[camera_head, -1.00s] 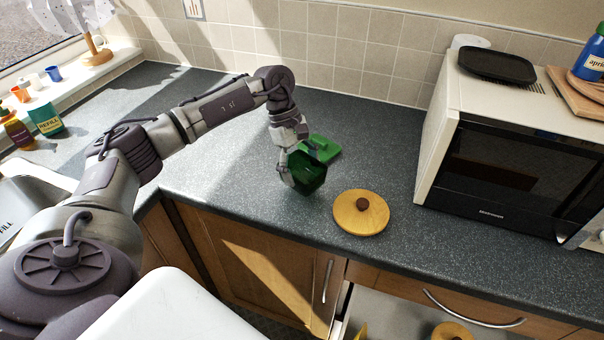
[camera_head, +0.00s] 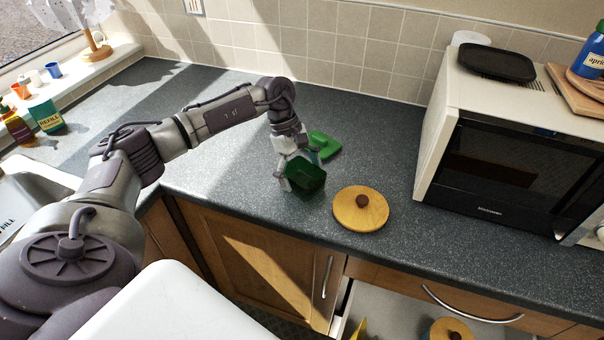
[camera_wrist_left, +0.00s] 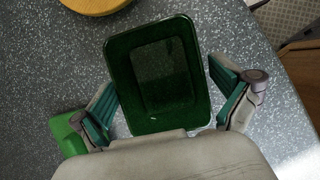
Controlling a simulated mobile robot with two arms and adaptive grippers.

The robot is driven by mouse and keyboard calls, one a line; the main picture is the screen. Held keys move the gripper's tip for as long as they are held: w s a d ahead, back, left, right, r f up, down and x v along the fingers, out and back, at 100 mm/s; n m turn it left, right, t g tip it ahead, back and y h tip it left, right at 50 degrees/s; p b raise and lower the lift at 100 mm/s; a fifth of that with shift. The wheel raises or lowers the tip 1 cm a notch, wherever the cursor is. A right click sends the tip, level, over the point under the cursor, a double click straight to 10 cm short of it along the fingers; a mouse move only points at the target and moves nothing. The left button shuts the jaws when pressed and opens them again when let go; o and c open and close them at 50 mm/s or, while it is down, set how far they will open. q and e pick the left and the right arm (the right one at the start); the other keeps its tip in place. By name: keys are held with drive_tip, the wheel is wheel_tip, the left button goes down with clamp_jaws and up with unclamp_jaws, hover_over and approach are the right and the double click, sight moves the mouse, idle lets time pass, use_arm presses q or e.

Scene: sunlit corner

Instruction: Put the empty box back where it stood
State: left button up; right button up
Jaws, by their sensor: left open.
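The dark green box (camera_head: 307,180) stands on the grey counter with its open top up. In the left wrist view the box (camera_wrist_left: 158,75) looks empty inside. My left gripper (camera_head: 293,182) is right at the box, low over the counter. In the left wrist view its two fingers (camera_wrist_left: 167,108) are spread on either side of the box, with counter showing between each finger and the box wall. A brighter green flat piece (camera_head: 326,145), perhaps the box's lid, lies behind on the counter; it shows partly in the left wrist view (camera_wrist_left: 67,132). My right gripper is not in view.
A round wooden lid with a brown knob (camera_head: 361,209) lies close to the right of the box. A microwave (camera_head: 500,165) stands further right. Below the counter edge a drawer (camera_head: 395,318) is open. The counter toward the back wall is clear.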

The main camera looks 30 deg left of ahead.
use_arm(q)
drive_tip(key=shift+r, duration=0.2)
drive_tip(key=shift+w+a+r, duration=0.1)
drive_tip(key=shift+a+r, duration=0.05)
drive_tip(key=shift+r, duration=0.1)
drive_tip(key=b+v, duration=0.2)
drive_tip(key=v, duration=0.9)
drive_tip(key=shift+r, duration=0.2)
drive_tip(key=shift+f, duration=0.1)
